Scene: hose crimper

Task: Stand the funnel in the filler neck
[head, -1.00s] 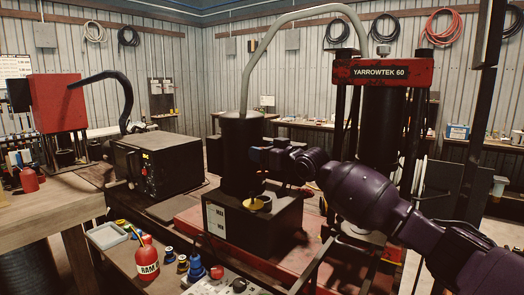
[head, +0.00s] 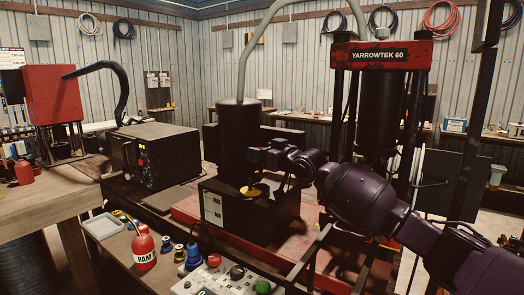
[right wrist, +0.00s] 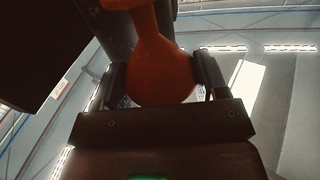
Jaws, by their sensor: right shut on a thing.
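My right gripper (head: 256,157) reaches in from the right, above the front of the black power unit (head: 285,207) and beside its dark upright cylinder (head: 239,140). In the right wrist view its fingers (right wrist: 163,85) are shut on an orange, rounded piece with a narrow neck (right wrist: 160,70), which I take for the funnel. In the head view a small yellow piece (head: 250,193) shows on top of the power unit below the gripper. I cannot tell whether it is the filler neck or part of the funnel, or whether the two touch. My left gripper is out of view.
A red press (head: 378,55) stands behind my right arm. A grey hose (head: 243,65) arches above the cylinder. A black box (head: 155,155) stands at left. A red oil bottle (head: 144,248), spools and a control panel (head: 215,280) occupy the front bench.

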